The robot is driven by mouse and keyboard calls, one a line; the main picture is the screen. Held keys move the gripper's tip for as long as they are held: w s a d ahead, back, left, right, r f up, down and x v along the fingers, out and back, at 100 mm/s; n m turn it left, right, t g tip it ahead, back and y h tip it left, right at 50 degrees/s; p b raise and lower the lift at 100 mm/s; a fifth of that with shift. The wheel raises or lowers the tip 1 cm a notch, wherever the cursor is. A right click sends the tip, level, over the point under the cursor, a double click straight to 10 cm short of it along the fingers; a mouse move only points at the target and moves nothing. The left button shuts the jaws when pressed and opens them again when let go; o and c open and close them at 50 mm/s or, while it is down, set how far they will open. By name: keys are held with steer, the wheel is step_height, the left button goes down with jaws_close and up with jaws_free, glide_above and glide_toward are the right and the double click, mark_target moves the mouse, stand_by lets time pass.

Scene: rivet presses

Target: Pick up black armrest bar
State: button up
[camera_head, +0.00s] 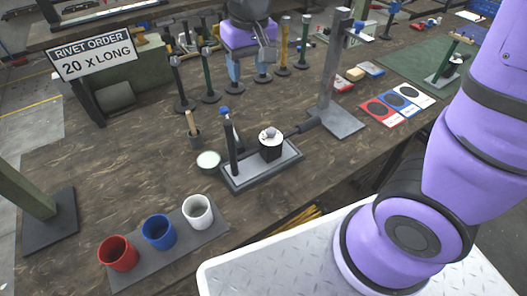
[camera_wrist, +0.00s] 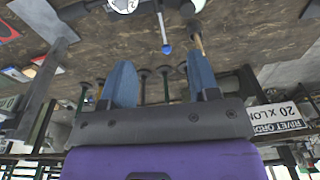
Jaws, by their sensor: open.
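Several upright bars on round black bases stand in a row across the back of the workbench in the head view. In the wrist view, which appears upside down, my gripper (camera_wrist: 162,80) is open, with bar bases beyond the fingertips. Which of those is the black bar I cannot tell.
A press (camera_head: 270,145) on a grey plate stands mid-bench, with a blue-topped post beside it. Red (camera_head: 118,253), blue (camera_head: 158,231) and white (camera_head: 198,212) cups stand front left. A grey column (camera_head: 330,75) rises right of the row. A "20 X LONG" sign (camera_head: 93,55) stands at left.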

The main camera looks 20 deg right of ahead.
steer(key=g, duration=0.1)
glide_above(228, 121)
steer(key=shift+h, duration=0.3)
step_height(228, 121, down, 7)
steer(key=shift+a+f, duration=0.1)
steer(key=shift+a, duration=0.05)
step_height(228, 121, down, 5)
steer(key=shift+f, duration=2.9)
jaws_close()
